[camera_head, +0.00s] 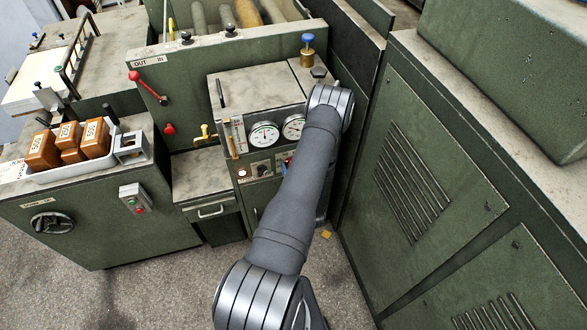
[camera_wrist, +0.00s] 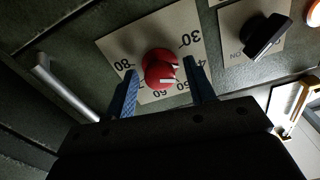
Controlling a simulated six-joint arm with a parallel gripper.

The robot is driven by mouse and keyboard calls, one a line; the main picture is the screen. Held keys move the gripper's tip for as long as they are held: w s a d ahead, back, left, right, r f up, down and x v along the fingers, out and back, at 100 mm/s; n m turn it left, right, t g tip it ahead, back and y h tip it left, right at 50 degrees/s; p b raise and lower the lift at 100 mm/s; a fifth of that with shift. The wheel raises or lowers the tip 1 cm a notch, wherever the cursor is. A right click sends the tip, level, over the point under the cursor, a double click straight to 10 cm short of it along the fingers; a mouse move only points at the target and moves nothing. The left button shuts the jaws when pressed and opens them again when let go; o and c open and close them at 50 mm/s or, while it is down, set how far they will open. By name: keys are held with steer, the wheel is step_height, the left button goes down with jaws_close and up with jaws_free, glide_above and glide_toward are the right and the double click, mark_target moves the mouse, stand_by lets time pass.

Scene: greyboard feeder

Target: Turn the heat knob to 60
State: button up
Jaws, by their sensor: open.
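The heat knob (camera_wrist: 158,72) is a red knob on a pale plate (camera_wrist: 115,45) in the wrist view. The plate's numbers look upside down: 30 and a part-hidden 40 on the right, 50 and 60 below, 80 at left. White marks show on the knob's right side; I cannot tell exactly which number it points to. My gripper (camera_wrist: 162,70) is open, with one blue finger on each side of the knob and visible gaps beside it. In the head view my arm covers most of the knob's area on the gauge panel (camera_head: 253,147).
A black switch (camera_wrist: 264,36) on an ON plate sits right of the knob in the wrist view, and a metal bar handle (camera_wrist: 60,85) lies left. In the head view, dial gauges (camera_head: 264,134) sit above, and a large green cabinet (camera_head: 430,190) stands close right of my arm.

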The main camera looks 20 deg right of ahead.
steer(key=c, duration=1)
steer(key=shift+m, duration=0.3)
steer(key=m, duration=1.6)
steer(key=shift+m, duration=0.7)
steer(key=o, duration=1)
